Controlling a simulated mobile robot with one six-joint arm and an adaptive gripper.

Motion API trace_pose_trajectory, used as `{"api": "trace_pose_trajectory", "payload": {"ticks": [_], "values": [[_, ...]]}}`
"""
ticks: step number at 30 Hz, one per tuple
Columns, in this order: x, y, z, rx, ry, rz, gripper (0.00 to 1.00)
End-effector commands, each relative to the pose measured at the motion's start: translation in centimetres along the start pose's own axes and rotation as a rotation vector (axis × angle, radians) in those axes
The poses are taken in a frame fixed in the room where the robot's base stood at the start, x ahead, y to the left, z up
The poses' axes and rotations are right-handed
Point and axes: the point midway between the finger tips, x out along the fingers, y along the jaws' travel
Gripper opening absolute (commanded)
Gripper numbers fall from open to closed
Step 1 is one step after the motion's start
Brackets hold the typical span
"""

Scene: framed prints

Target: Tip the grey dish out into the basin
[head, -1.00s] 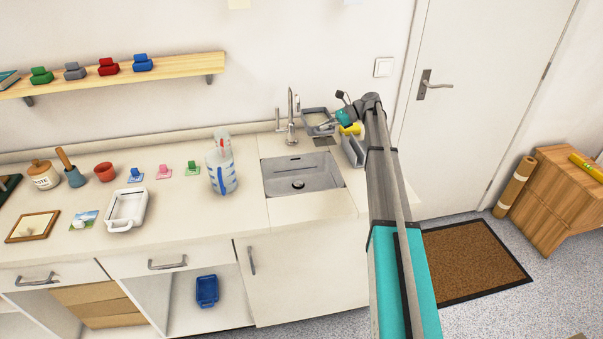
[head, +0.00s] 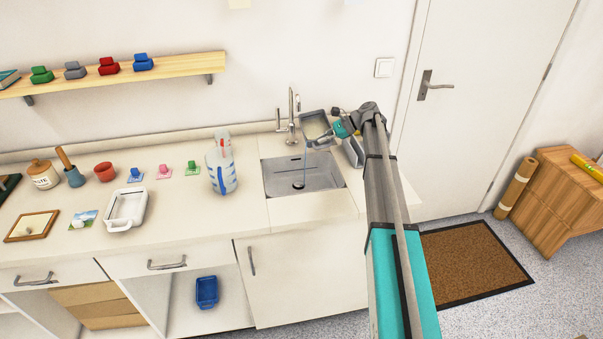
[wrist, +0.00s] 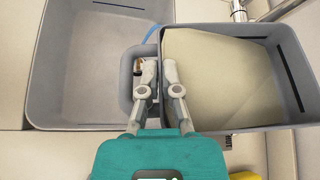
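The grey dish (head: 315,125) is held up behind the basin's right back part, tilted to the left. In the wrist view the dish (wrist: 290,75) shows a pale beige surface inside. My gripper (head: 336,129) is at its right side; in the wrist view the gripper's fingers (wrist: 159,78) are closed on the dish's handle (wrist: 127,72).
A tap (head: 291,115) stands close left of the dish. A grey caddy (head: 353,152) is beside my arm on the right; something yellow (wrist: 243,175) shows there in the wrist view. A measuring jug (head: 221,168) stands left of the basin. A white dish (head: 126,208) sits further left.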

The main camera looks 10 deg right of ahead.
Motion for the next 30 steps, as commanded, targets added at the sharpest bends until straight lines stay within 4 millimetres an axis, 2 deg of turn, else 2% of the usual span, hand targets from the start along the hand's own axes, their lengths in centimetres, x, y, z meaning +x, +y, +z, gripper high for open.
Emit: {"api": "trace_pose_trajectory", "payload": {"ticks": [30], "values": [[0.21,0.77,0.51,-0.073,0.043,-0.031,0.00]]}}
